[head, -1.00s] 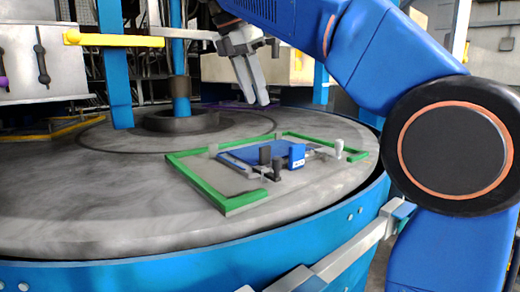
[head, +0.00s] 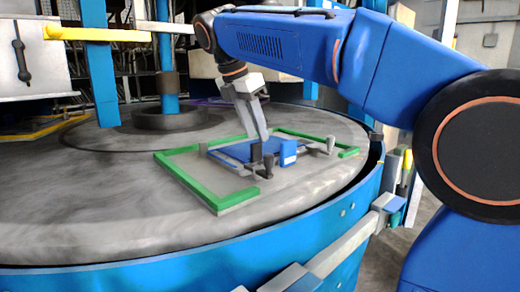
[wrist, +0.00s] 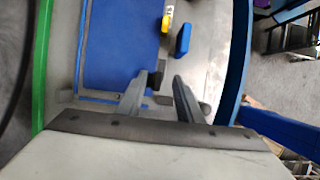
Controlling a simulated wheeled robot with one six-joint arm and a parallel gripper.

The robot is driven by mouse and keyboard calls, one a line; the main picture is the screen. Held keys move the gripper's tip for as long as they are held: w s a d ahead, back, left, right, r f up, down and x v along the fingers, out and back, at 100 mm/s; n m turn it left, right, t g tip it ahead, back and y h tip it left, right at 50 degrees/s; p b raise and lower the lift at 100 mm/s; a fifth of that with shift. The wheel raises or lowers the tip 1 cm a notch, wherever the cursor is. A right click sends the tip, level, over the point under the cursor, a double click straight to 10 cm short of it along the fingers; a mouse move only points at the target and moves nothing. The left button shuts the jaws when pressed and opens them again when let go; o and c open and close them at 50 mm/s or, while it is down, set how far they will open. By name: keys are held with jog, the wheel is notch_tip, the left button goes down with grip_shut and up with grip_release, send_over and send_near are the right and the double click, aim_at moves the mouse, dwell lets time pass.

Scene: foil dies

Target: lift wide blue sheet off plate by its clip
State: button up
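The wide blue sheet (head: 238,151) lies flat on the grey plate inside a green border (head: 190,181). It fills much of the upper left of the wrist view (wrist: 120,45). A blue block-like clip (head: 288,153) stands upright at the sheet's right side; a blue block also shows in the wrist view (wrist: 183,40). My gripper (head: 264,138) points down just above the sheet's right part, close to the dark upright pieces.
Dark knobbed posts (head: 268,165) and a grey post (head: 330,145) stand around the sheet's right side. A yellow piece (wrist: 164,20) sits beside the sheet in the wrist view. The round grey table (head: 100,205) is bare at left, with a blue rim (head: 240,254) in front.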

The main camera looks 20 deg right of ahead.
aim_at(258, 143)
jog(key=shift+a+x, duration=0.15)
jog(key=shift+x, duration=1.25)
jog(key=shift+a+x, duration=0.1)
jog(key=shift+x, duration=1.3)
jog(key=shift+f, duration=0.1)
grip_shut()
